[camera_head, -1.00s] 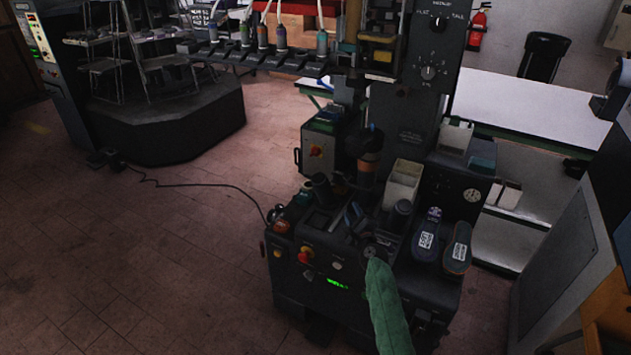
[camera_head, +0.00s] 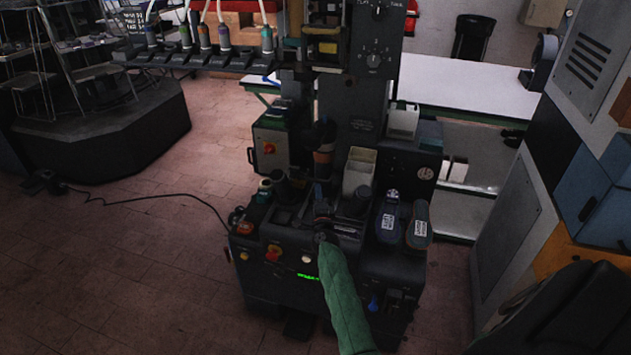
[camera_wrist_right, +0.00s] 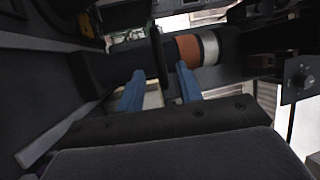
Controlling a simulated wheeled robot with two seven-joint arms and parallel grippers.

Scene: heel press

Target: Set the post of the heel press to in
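The heel press (camera_head: 280,295) is a dark machine in the middle of the head view. Its upright post (camera_head: 323,157), dark with an orange-brown band, stands above the middle of its top deck. The banded post also shows in the wrist view (camera_wrist_right: 188,52), lying sideways with a pale band beside the orange one. My right arm, in a green sleeve, reaches over the front of the press. My right gripper (camera_wrist_right: 159,88) has its two blue fingers apart. A dark bar (camera_wrist_right: 160,55) shows between and beyond them; I cannot tell whether they touch it. My left gripper is out of view.
Cream bins (camera_head: 359,170) and two shoes (camera_head: 388,217) sit on the right of the press. A red-knobbed box (camera_head: 270,146) is at its left. A white table (camera_head: 455,82) stands behind.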

